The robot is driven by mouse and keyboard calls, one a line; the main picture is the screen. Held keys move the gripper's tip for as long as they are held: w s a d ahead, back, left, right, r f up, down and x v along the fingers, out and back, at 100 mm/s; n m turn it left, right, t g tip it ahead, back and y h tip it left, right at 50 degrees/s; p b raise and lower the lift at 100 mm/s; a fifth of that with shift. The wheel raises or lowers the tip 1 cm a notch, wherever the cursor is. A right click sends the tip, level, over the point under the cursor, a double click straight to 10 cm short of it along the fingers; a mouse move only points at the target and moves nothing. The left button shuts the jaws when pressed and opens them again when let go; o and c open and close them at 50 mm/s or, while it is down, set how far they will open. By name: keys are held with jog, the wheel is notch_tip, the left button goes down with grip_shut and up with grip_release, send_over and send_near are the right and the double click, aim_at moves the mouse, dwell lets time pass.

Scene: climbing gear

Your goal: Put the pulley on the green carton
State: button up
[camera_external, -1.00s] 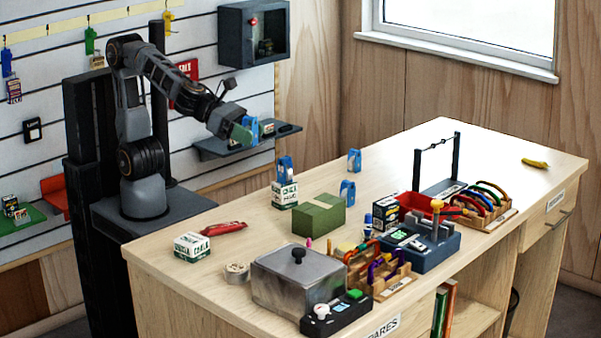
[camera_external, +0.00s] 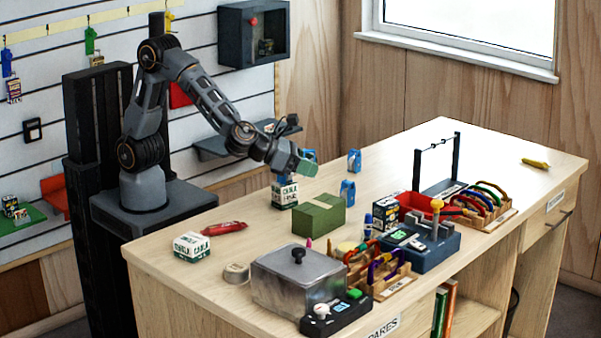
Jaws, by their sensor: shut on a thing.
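The green carton (camera_external: 319,216) sits on the bench, a closed box with a flat top. Two other blue pulleys stand on the bench behind the carton: one at the back (camera_external: 354,160) and one nearer the carton (camera_external: 347,190).
A white chalk box (camera_external: 285,195) stands left of the carton, its top partly hidden by my arm. A metal box with a black knob (camera_external: 298,280) is in front. A red tube (camera_external: 224,228) and another chalk box (camera_external: 191,247) lie left. Racks and trays crowd the right.

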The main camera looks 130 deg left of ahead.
aim_at(319, 204)
jog(key=w+f, duration=0.2)
jog(key=f, duration=0.1)
jog(key=shift+w+a+f, duration=0.15)
jog(key=shift+w+a, duration=0.15)
jog(key=shift+a, duration=0.1)
jog(key=f, duration=0.1)
jog(key=f+p, duration=0.1)
jog(key=shift+w+f, duration=0.2)
jog(key=shift+f, duration=0.45)
jog(key=shift+f, duration=0.2)
jog(key=o, duration=0.9)
jog(key=shift+o, duration=0.2)
jog(key=shift+r, duration=0.15)
